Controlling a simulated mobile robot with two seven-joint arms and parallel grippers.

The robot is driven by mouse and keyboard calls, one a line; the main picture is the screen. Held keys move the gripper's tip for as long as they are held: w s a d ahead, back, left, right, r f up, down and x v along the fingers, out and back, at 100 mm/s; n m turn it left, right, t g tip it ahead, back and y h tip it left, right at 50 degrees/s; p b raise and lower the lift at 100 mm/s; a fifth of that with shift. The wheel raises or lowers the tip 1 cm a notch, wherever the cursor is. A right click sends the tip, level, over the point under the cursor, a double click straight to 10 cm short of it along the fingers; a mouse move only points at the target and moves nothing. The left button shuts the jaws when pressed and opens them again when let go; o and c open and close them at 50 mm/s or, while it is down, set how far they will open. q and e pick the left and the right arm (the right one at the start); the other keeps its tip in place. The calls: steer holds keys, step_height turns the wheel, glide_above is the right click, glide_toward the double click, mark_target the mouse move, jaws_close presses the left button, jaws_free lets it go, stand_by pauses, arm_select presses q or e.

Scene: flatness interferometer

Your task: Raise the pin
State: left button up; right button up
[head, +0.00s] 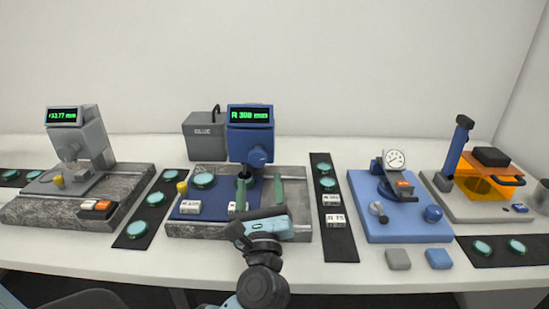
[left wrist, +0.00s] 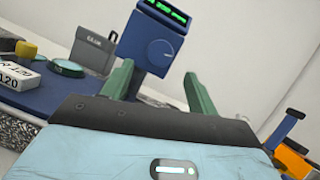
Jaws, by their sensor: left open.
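A blue gauge with a green-lit display (head: 250,115) and a round side knob (head: 258,157) stands on a blue-and-grey base (head: 296,208). Its head also shows in the left wrist view (left wrist: 152,40). A small yellow knob (head: 182,187) stands at the base's left. My left gripper (head: 260,180) is in front of this gauge with its green fingers apart and nothing visible between them. Its fingers also show in the left wrist view (left wrist: 157,85). I cannot clearly make out the pin; the area under the head is partly hidden by the fingers. My right gripper is out of view.
A grey gauge (head: 76,135) stands at the left, and a grey glue box (head: 204,140) behind. A black strip (head: 345,240) with discs and labelled blocks lies right of the base. Further right are a blue dial-gauge stand (head: 375,228) and an orange-plated device (head: 478,180).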

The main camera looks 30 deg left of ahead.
mark_target(258, 161)
arm_select(q)
steer(key=shift+a+r, duration=0.15)
steer(key=shift+w+a+r, duration=0.2)
steer(key=p+x, duration=0.1)
steer(key=x, duration=0.4)
steer(key=shift+p+x, duration=0.4)
steer(key=shift+x, duration=0.5)
steer(key=shift+w+f, duration=0.1)
steer(key=c, duration=1)
